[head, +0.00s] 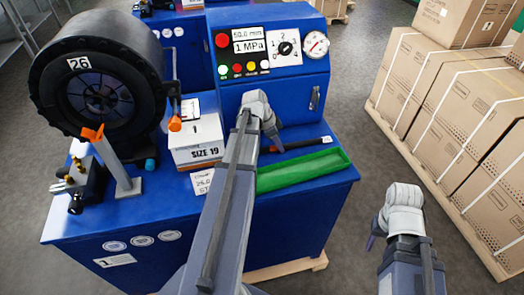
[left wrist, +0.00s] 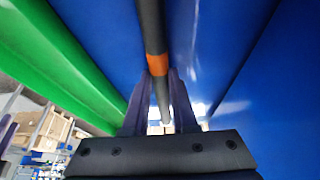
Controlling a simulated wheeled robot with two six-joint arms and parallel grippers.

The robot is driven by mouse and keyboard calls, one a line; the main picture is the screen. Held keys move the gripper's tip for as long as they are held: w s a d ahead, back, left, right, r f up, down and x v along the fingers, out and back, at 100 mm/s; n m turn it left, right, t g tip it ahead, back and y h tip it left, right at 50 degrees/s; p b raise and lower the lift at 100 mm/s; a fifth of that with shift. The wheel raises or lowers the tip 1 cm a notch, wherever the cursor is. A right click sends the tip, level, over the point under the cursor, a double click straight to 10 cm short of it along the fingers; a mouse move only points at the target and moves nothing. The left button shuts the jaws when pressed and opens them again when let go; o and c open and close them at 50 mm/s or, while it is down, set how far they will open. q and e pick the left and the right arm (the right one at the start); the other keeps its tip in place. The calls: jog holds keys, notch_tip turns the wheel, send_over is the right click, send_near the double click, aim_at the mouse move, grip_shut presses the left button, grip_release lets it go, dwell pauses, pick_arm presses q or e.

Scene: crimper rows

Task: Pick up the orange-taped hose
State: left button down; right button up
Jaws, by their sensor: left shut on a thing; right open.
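The orange-taped hose (head: 305,144) is a thin black rod with an orange band. In the head view it is on or just above the blue bench top, behind the green tray (head: 302,171). In the left wrist view the hose (left wrist: 151,25) runs between the fingers, with its orange band just beyond the fingertips. My left gripper (head: 275,140) is shut on the hose; it also shows in the left wrist view (left wrist: 160,95). I cannot tell whether the hose touches the bench. My right gripper (head: 373,236) is open and empty, right of the bench and away from the hose.
A blue control panel (head: 272,70) with buttons and a gauge stands behind the hose. A white SIZE 19 box (head: 195,140) and a large black crimper wheel (head: 97,85) are left. Strapped cartons (head: 465,130) stand on pallets at right, with floor between.

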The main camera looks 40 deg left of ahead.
dwell(0.6)
pick_arm(q)
notch_tip(320, 180, up, 10)
jog(key=p, duration=1)
jog(key=shift+d, duration=0.1)
